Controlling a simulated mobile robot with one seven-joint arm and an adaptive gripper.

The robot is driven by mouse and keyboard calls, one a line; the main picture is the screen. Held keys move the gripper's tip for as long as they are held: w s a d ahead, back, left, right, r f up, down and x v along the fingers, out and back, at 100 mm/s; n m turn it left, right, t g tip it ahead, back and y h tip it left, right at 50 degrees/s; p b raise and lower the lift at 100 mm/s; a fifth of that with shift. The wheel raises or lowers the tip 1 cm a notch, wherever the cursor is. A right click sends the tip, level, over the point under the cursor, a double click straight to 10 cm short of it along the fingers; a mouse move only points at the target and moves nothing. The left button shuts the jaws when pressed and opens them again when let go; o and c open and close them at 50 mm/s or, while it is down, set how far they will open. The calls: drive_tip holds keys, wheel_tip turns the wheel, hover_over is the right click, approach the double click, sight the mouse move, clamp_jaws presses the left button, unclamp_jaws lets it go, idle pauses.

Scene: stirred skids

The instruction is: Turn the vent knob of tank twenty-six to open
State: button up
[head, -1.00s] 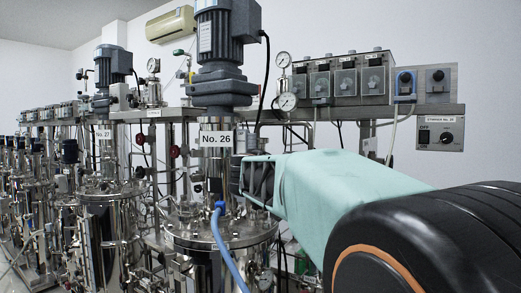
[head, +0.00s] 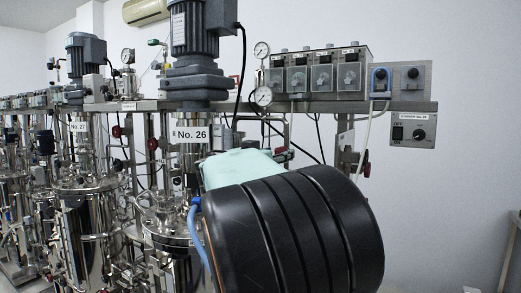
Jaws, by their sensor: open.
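Tank twenty-six (head: 165,237) stands left of centre, a steel vessel under a large grey motor (head: 196,35) and a label (head: 192,134) reading No. 26. My teal arm link and a big black joint cover its right side and the space beside it. My gripper is hidden behind my arm. I cannot make out a vent knob on this tank; its lid is partly covered.
Tank twenty-seven (head: 85,215) stands to the left, with more skids behind it. A shelf (head: 415,106) carries several grey pump boxes (head: 322,72) and two gauges. A stirrer control box (head: 413,130) hangs below it. Free room lies at the right.

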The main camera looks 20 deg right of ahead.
drive_tip(key=shift+w+d, duration=0.25)
drive_tip(key=shift+c, duration=0.4)
drive_tip(key=c, duration=1.1)
drive_tip(key=shift+o, duration=0.2)
